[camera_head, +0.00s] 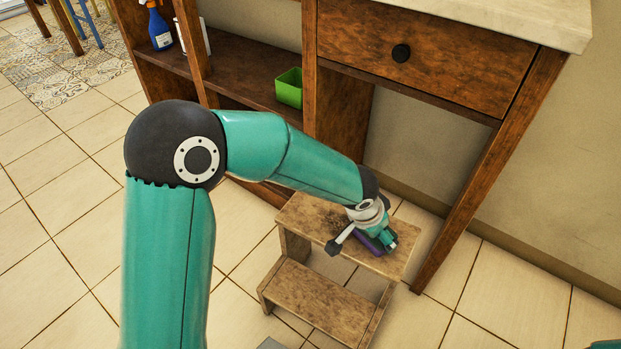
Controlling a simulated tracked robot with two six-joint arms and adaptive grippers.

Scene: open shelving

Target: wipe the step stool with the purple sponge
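The wooden step stool (315,298) stands on the tiled floor in front of the shelving, with a top step and a lower step. Its top step has dark smudges near the gripper. My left gripper (364,241) is over the right part of the top step, with the purple sponge (366,243) between its fingers. The sponge is low at the top surface and appears to touch it. The gripper and wrist hide part of the sponge and the step. My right gripper is not in view; only a teal bit of my own body shows at the lower right corner.
Wooden open shelving (245,75) with a drawer (415,48) stands behind the stool. Its right leg (490,165) is close to the stool. A green container (289,88) and a blue spray bottle (159,28) sit on the shelf. Floor left of the stool is clear.

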